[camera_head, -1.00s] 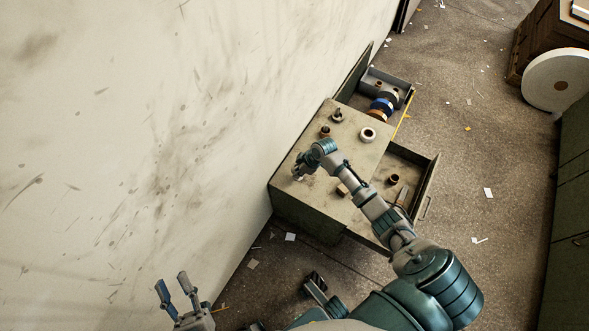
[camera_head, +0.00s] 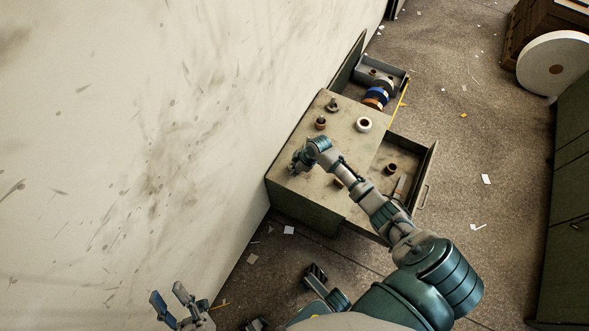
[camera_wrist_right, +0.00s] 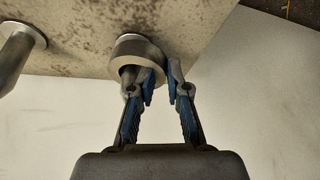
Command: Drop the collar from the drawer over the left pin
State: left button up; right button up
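My right gripper (camera_head: 297,163) is over the near left part of the cabinet top. In the right wrist view my right gripper (camera_wrist_right: 162,72) has its fingertips apart, with a clear gap between them. A grey-beige collar (camera_wrist_right: 136,46) is behind the left fingertip, in front of a pale round pin base; it appears to be around that pin. Whether the finger touches it is unclear. A bare grey pin (camera_wrist_right: 14,60) stands to its left. The open drawer (camera_head: 410,160) holds a dark brown ring (camera_head: 390,168). My left gripper (camera_head: 180,308) is open and empty, away from the cabinet.
The cabinet top (camera_head: 345,145) bears a brown ring-shaped part (camera_head: 320,123), a grey post-like part (camera_head: 333,105) and a white roll (camera_head: 363,124). The wall (camera_head: 200,120) runs close along the left side.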

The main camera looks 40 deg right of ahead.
jog(key=shift+w+d+r+t, duration=0.35)
jog(key=shift+w+r, duration=0.25)
jog(key=shift+r, duration=0.25)
pick_arm(q)
jog(key=shift+s+r+h, duration=0.1)
jog(key=shift+r+h, duration=0.05)
jog(key=shift+h, duration=0.15)
pick_arm(e)
jog(key=s+v, duration=0.1)
jog(key=v, duration=0.9)
pick_arm(q)
jog(key=shift+d, duration=0.3)
jog(key=shift+a, duration=0.15)
pick_arm(e)
jog(key=shift+a, duration=0.15)
